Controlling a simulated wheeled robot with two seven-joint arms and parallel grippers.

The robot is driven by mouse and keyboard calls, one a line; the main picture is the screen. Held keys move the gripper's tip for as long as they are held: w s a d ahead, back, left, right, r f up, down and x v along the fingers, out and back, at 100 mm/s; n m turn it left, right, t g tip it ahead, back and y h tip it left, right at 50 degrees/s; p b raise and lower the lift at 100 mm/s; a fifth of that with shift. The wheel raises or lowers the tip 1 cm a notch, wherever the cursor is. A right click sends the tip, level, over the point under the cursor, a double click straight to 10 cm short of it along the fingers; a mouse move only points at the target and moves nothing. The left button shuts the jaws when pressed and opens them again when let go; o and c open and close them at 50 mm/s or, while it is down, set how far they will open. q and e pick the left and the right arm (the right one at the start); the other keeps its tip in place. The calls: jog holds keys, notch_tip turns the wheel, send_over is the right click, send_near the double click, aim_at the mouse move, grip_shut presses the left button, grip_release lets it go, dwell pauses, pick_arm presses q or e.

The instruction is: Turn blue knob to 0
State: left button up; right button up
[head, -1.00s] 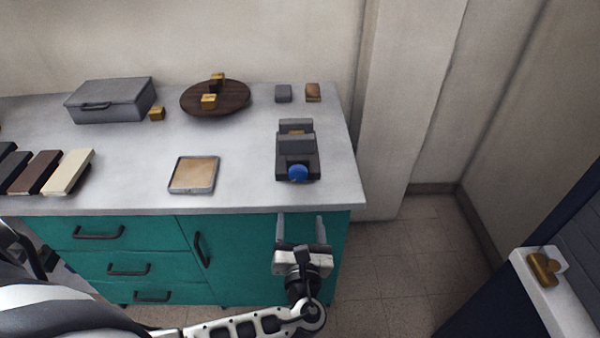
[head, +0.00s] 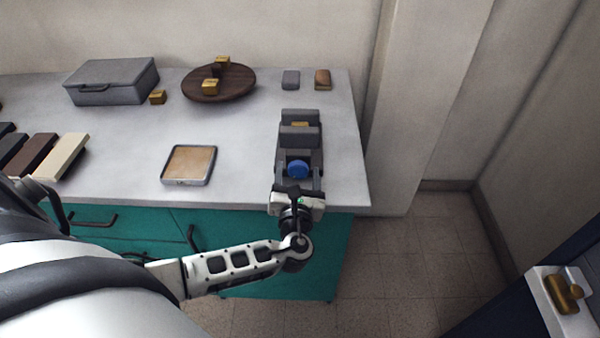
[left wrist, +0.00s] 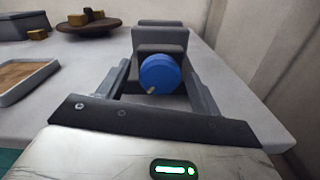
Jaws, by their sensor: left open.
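The blue knob (head: 298,169) faces me on the front of a dark grey device (head: 300,135) near the right end of the counter. In the left wrist view the knob (left wrist: 160,73) is a round blue disc with a small pale pointer mark at its lower left. My left gripper (head: 298,182) is open, with one finger on each side of the knob. In the left wrist view gaps show between the knob and both fingers, so it is not gripped. No number scale can be read. My right gripper is not in view.
A shallow tray (head: 209,167) lies left of the device on the grey counter (head: 245,140). A round wooden board (head: 240,92) with brass blocks, a grey case (head: 112,94) and two small blocks stand farther back. Several dark and cream bars lie at left.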

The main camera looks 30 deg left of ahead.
pick_arm(q)
jog(key=c, duration=1)
jog(key=shift+n, duration=0.3)
